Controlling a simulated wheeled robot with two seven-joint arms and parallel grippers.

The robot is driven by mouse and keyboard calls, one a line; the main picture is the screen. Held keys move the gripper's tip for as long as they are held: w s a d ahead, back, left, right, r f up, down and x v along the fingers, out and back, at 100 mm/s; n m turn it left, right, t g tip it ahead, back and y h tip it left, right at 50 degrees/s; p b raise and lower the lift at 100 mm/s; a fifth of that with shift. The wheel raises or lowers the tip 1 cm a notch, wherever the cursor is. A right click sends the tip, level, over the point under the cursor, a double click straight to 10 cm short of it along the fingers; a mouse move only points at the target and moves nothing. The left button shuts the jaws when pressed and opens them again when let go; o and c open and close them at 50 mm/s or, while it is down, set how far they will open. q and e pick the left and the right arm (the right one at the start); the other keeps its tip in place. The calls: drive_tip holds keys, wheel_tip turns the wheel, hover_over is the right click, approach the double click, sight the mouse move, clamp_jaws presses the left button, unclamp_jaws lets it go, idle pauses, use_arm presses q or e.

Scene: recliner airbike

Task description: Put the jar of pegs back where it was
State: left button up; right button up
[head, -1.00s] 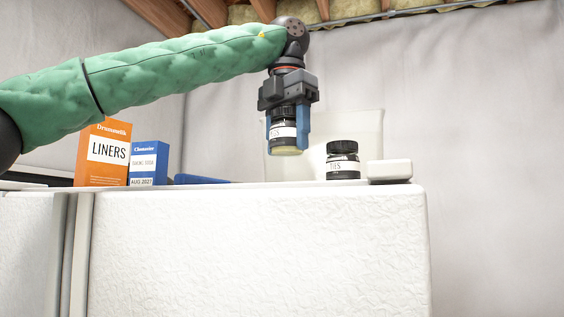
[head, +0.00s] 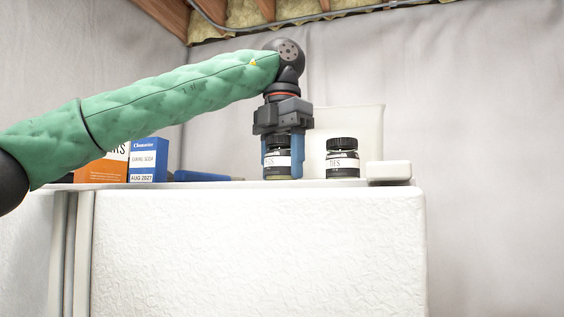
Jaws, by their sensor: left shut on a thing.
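The jar of pegs (head: 277,163) is a small dark-lidded jar with a white label, partly covered by a blue finger. My left gripper (head: 283,158) is shut on it from above and holds it upright. The jar's base is level with the top of the white cabinet (head: 250,187); I cannot tell whether it touches. A similar black-lidded jar (head: 342,158), its label seeming to read "TIES", stands to the right, apart from the held jar. My right gripper is not in view.
A blue baking soda box (head: 148,161) and an orange liners box (head: 100,172) stand at the left, the orange one partly behind my arm. A blue item (head: 200,176) lies beside them. A pale translucent bin (head: 365,125) stands behind the jars. A white block (head: 388,172) sits at the right end.

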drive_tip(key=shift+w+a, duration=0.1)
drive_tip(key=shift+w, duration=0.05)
use_arm(q)
drive_tip(key=shift+f, duration=0.1)
drive_tip(key=o, duration=1.2)
drive_tip(key=shift+o, duration=0.2)
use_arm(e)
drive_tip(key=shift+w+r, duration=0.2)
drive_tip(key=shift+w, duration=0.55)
